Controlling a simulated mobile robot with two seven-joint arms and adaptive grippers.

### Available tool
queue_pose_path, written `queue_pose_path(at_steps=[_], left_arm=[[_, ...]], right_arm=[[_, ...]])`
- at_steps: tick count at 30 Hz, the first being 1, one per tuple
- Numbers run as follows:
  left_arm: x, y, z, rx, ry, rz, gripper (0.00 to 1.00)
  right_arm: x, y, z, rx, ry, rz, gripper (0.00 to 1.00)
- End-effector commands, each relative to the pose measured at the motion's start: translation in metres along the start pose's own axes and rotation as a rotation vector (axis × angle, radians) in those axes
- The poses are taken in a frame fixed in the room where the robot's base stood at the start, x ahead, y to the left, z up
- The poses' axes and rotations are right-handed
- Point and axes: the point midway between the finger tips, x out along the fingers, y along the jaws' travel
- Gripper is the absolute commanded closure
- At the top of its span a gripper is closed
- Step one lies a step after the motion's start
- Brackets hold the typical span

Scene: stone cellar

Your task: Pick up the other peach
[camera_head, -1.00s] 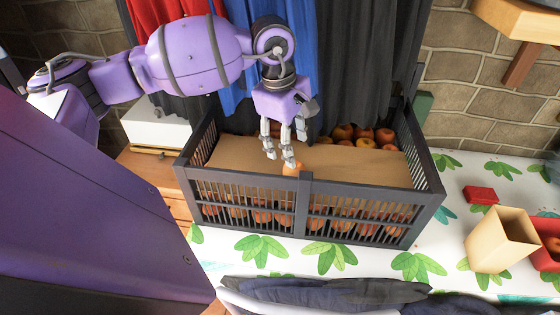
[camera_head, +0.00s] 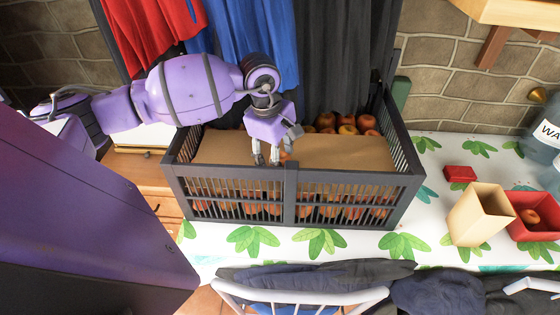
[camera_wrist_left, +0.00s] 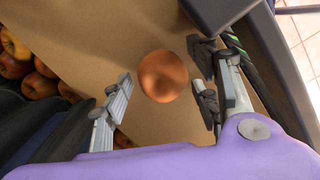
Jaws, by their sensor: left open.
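An orange-brown peach (camera_wrist_left: 163,76) lies on a brown cardboard sheet (camera_wrist_left: 120,35) inside a dark slatted crate (camera_head: 292,180). In the head view only a little of the peach (camera_head: 284,155) shows behind my fingers and the crate's front wall. My left gripper (camera_head: 268,159) points down into the crate just beside the peach. In the wrist view the open fingers (camera_wrist_left: 163,98) stand on either side of the peach, with gaps on both sides. Whether the fingers touch the sheet cannot be told. My right gripper is not in view.
Several apples (camera_head: 345,125) lie along the crate's back, beyond the sheet. The crate's front wall stands close to my fingers. Right of it on the leaf-patterned cloth are a red block (camera_head: 460,173), a tan container (camera_head: 479,213) and a red box (camera_head: 545,232) with fruit. Clothes hang behind.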

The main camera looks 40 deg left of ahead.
Motion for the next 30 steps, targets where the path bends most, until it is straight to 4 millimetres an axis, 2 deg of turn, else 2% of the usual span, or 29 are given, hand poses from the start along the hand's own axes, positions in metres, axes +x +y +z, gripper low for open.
queue_pose_path(at_steps=[1, 9, 12, 23, 29, 30], left_arm=[[0.0, 0.0, 0.0, 0.0, 0.0, 0.0, 0.46], [0.0, 0.0, 0.0, 0.0, 0.0, 0.0, 0.81], [-0.001, 0.0, 0.0, 0.0, 0.0, 0.0, 0.92], [-0.007, 0.002, 0.001, 0.001, 0.0, 0.002, 0.92], [-0.032, 0.006, 0.002, 0.002, 0.002, 0.003, 0.92], [-0.038, 0.003, 0.01, 0.005, -0.001, 0.003, 0.92]], right_arm=[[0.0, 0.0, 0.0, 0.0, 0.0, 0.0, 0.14], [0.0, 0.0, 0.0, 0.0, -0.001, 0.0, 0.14], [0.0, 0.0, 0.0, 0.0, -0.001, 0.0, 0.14], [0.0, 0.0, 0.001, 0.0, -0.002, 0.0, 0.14], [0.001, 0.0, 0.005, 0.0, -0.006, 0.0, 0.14], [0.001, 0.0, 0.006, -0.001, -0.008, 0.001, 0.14]])
